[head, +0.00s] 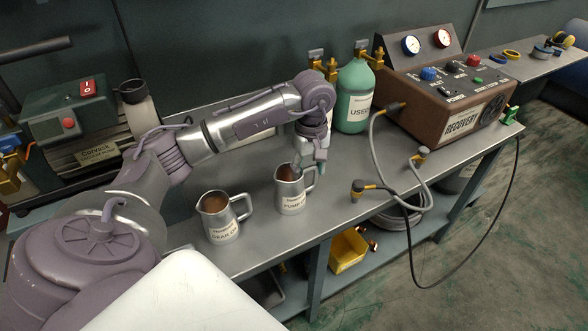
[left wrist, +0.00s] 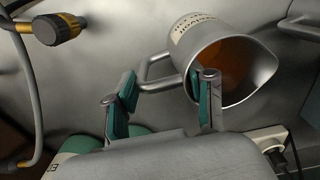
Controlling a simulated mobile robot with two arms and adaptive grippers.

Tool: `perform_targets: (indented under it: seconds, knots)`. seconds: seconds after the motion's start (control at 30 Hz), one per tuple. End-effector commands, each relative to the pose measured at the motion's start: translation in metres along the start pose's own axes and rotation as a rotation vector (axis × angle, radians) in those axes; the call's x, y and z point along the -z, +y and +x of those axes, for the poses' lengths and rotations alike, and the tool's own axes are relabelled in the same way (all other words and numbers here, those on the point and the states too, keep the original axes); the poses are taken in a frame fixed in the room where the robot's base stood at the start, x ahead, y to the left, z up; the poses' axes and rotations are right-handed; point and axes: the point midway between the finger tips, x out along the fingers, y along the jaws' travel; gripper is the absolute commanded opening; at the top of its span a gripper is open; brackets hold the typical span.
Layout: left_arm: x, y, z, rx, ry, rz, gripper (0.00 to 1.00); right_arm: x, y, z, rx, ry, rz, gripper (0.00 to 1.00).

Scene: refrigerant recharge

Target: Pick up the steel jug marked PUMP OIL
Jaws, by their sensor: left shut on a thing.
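The steel jug marked PUMP OIL (head: 291,199) stands upright on the metal bench, its label partly readable. Brown liquid shows inside. My left gripper (head: 309,161) comes down over its handle side and is shut on the jug. In the left wrist view, the jug (left wrist: 225,62) shows its open mouth and handle, with the fingers of my left gripper (left wrist: 165,95) on either side of the handle and one overlapping the rim. The exact contact is partly hidden. My right gripper is not in view.
A similar jug marked GEAR OIL (head: 221,222) stands close to the left. A green USED cylinder (head: 354,96) and a brown RECOVERY unit (head: 450,95) stand behind to the right. A hose with a brass fitting (head: 364,188) lies right of the jug. The bench's front edge is near.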

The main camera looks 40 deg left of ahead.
Motion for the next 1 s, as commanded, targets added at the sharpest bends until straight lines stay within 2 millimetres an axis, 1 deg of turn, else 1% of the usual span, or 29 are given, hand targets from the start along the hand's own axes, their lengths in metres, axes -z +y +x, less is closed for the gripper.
perform_targets:
  seconds: [0.33, 0.53, 0.67, 0.9, 1.0]
  knots:
    - [0.0, 0.0, -0.002, -0.001, 0.001, 0.0, 0.0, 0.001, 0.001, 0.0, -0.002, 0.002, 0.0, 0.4]
    - [0.001, 0.001, -0.008, -0.003, 0.001, 0.0, 0.0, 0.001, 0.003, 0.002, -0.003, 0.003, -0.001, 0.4]
    - [0.001, 0.001, -0.016, -0.003, 0.002, -0.001, 0.0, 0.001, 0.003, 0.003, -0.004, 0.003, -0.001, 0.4]
    - [0.001, 0.001, -0.041, -0.004, 0.002, -0.001, 0.0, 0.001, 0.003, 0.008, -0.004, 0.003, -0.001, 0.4]
    - [-0.011, 0.003, -0.048, -0.003, 0.0, 0.004, 0.0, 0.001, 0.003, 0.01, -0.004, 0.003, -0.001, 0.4]
